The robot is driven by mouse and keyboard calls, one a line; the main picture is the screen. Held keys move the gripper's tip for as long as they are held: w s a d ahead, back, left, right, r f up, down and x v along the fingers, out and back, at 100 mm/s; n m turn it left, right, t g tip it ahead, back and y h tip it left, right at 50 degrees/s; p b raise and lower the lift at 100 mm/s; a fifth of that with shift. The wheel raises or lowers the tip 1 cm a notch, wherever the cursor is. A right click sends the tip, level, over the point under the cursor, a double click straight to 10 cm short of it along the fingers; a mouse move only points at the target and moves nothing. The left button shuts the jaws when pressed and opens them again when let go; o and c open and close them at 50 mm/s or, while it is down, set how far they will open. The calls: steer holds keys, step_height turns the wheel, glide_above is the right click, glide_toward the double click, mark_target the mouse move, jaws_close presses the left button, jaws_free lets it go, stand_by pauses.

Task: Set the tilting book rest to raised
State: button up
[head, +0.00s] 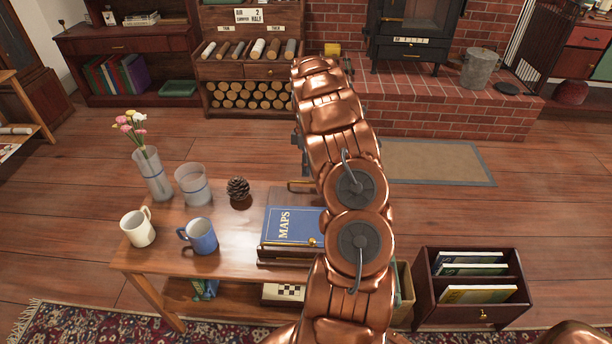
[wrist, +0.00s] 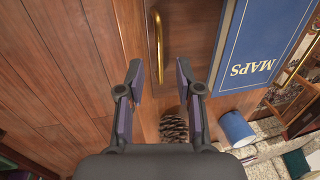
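The book rest (head: 285,254) is a dark wooden stand on the table, with a blue MAPS book (head: 290,224) lying on it, nearly flat. The book also shows at the upper right of the wrist view (wrist: 262,50). A brass handle bar (head: 300,186) shows behind the book, partly hidden by my arm. In the wrist view, a brass handle (wrist: 158,50) stands upright in the picture, between and just beyond my fingertips. My gripper (wrist: 159,66) is open and empty, its fingers on either side of the handle's line; contact cannot be told.
On the table (head: 160,262) stand a pinecone (head: 238,189), a blue mug (head: 199,236), a cream mug (head: 138,228), a glass jar (head: 193,185) and a flower vase (head: 152,175). A wooden file box (head: 470,312) stands right. The floor behind the table is clear.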

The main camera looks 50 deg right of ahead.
mark_target(306, 188)
steer(key=shift+s+a+f, duration=0.1)
steer(key=shift+a+f, duration=0.1)
steer(key=shift+f, duration=0.8)
steer(key=shift+s+a+f, duration=0.1)
steer(key=shift+a+f, duration=0.05)
steer(key=shift+f, duration=0.8)
jaws_close()
